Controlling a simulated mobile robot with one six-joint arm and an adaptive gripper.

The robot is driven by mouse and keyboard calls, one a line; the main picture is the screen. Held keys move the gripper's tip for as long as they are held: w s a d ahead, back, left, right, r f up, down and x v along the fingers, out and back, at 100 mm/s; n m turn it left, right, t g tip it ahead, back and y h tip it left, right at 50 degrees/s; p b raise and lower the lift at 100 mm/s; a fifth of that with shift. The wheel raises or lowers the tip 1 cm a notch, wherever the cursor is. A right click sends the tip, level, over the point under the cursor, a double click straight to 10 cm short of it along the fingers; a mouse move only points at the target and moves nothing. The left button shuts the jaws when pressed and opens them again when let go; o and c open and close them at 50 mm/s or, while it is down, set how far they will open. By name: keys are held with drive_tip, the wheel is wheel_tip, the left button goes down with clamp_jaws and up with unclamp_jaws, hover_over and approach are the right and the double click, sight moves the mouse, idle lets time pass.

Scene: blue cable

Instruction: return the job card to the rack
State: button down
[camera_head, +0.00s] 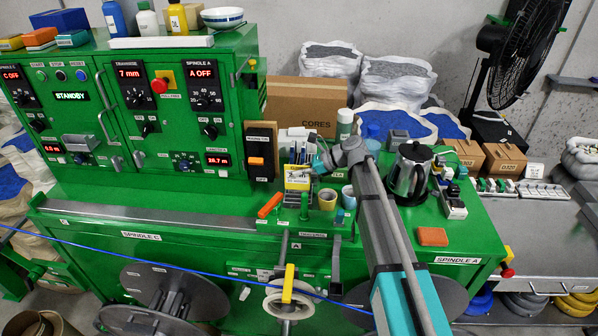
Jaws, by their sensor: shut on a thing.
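The job card (298,179), yellow with a pale printed area, shows upright above the green bench top near the middle of the view. My gripper (316,167) is at its right edge and is shut on it. The fingertips are small and partly hidden, so the exact grip is unclear. What looks like the rack (297,142), with white cards or papers in it, stands just behind and above the card at the right end of the control panel. I cannot tell whether the card touches the rack.
A tan cup (327,199) and a blue-white cup (349,196) stand just right of the card. An orange block (270,205) lies to its left. A kettle (408,172) stands right of my arm. A blue cable (190,262) runs across the front.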

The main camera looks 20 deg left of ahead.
sight(299, 185)
drive_tip(key=shift+r+p, duration=2.45)
drive_tip(key=shift+r, duration=0.5)
drive_tip(key=shift+f+b, duration=5.3)
drive_tip(key=shift+f+b, duration=0.45)
drive_tip(key=shift+f+b, duration=0.7)
drive_tip(key=shift+f, duration=0.05)
drive_tip(key=shift+f+b, duration=0.8)
drive_tip(key=shift+b, duration=0.05)
